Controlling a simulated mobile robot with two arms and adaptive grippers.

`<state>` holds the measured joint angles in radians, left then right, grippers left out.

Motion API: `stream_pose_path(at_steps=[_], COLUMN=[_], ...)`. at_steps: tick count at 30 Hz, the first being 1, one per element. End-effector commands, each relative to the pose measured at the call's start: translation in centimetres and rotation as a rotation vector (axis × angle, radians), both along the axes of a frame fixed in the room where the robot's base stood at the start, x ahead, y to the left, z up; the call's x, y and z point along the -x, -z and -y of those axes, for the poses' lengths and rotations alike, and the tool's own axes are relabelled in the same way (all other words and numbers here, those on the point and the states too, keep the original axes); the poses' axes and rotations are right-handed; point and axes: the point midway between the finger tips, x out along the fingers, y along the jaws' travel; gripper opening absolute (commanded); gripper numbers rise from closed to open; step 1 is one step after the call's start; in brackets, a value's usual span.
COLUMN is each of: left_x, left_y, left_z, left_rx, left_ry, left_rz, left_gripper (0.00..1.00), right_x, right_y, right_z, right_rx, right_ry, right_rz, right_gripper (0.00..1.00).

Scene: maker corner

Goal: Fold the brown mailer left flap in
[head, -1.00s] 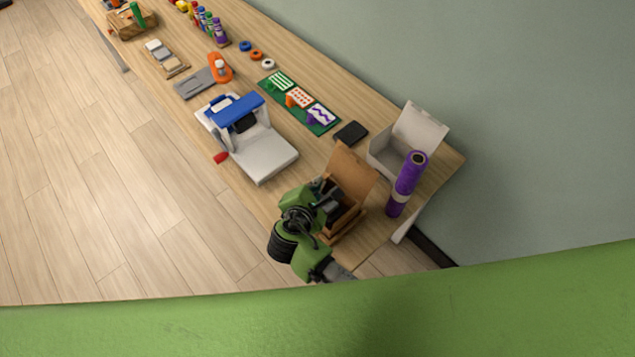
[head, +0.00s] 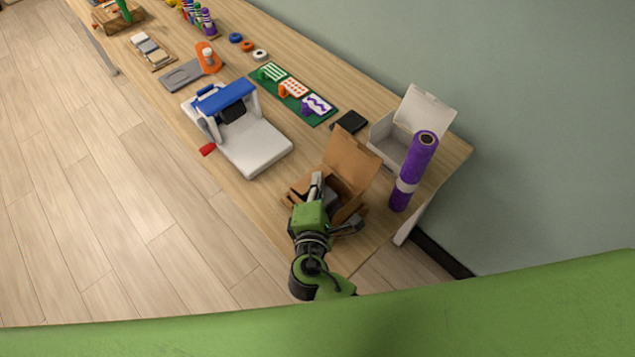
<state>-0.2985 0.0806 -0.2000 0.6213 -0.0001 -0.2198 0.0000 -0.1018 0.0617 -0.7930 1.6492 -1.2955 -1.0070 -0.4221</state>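The brown mailer (head: 354,160) is an open cardboard box near the right end of the table, its large lid standing up at the back. A smaller flap (head: 297,190) shows at its left side, partly behind my gripper. Dark contents show inside, partly hidden. My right gripper (head: 335,205) is over the near side of the mailer with its fingers spread apart, one finger at the left part of the box and one at the right. I cannot tell whether a finger touches the flap. My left gripper is not in view.
A white open box (head: 388,142) and an upright purple roll (head: 414,170) stand right of the mailer. A black flat item (head: 350,121) lies behind it. A white and blue machine (head: 252,145) stands to the left. The table's front edge is close.

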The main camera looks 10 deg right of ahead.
Motion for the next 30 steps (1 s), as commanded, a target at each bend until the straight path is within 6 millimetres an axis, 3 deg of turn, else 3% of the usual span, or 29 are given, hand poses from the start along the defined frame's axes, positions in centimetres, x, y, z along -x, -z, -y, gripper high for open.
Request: stream_pose_path(at_steps=[4,6,17,23,30], left_x=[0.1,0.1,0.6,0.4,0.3], left_y=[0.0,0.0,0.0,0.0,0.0], left_z=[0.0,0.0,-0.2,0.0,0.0], left_rx=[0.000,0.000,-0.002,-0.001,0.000], left_ry=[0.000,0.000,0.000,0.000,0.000], left_rz=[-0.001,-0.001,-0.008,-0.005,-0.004], left_gripper=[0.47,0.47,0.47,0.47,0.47], right_x=[0.1,0.0,0.3,2.8,7.8], right_y=[0.1,0.1,0.0,-0.7,-2.1], right_z=[0.0,0.0,-0.1,-0.6,-1.6], right_rx=[0.002,0.002,0.000,-0.001,0.001], right_ry=[0.000,0.000,-0.001,-0.002,-0.001], right_rz=[-0.002,-0.002,-0.002,-0.005,-0.006], right_gripper=[0.00,0.18,0.18,0.18,0.18])
